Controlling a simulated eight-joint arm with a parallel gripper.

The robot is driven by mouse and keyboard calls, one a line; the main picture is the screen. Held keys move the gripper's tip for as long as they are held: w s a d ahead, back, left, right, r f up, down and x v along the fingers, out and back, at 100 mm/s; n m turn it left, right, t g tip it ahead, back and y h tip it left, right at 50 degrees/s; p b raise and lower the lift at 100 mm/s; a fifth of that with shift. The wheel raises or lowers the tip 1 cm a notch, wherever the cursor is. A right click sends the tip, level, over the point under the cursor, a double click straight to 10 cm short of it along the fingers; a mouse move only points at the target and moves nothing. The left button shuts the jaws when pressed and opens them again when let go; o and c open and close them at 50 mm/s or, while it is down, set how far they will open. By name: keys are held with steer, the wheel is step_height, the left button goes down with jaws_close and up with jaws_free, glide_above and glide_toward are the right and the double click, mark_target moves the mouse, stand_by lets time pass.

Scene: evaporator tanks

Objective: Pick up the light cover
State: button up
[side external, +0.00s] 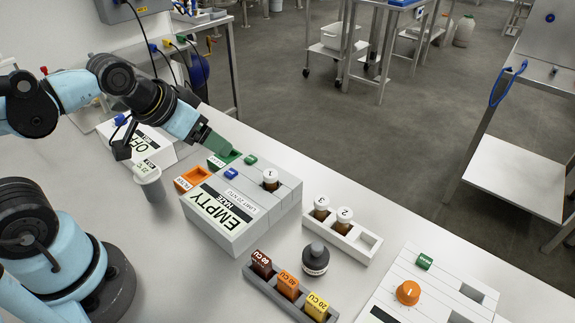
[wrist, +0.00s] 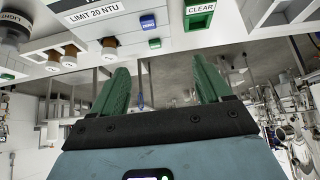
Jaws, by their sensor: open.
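The grey haze meter (side external: 245,235), holding vial 1 (side external: 270,178), stands between my gripper and the cover. A white rack (side external: 362,252) with two vials and a grey rack (side external: 262,292) with coloured blocks flank the cover. Green (side external: 213,163) and orange (side external: 183,186) bins adjoin the meter.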

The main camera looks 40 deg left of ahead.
steer(key=w+d+r+m+g+h, duration=0.1)
steer(key=w+d+m+g, duration=0.2)
steer(key=d, duration=0.9)
steer(key=g+y, duration=0.1)
steer(key=g, duration=0.3)
glide_toward(314, 248)
steer(key=shift+w+d+f, duration=0.1)
steer(key=shift+d+f, duration=0.25)
steer(key=shift+f, duration=0.4)
step_height(314, 248, down, 6)
steer(key=shift+r, duration=0.1)
steer(key=shift+a+f, duration=0.2)
steer(key=shift+f, duration=1.15)
steer(key=shift+a+f, duration=0.15)
steer(key=shift+f, duration=1.15)
steer(key=c, duration=1)
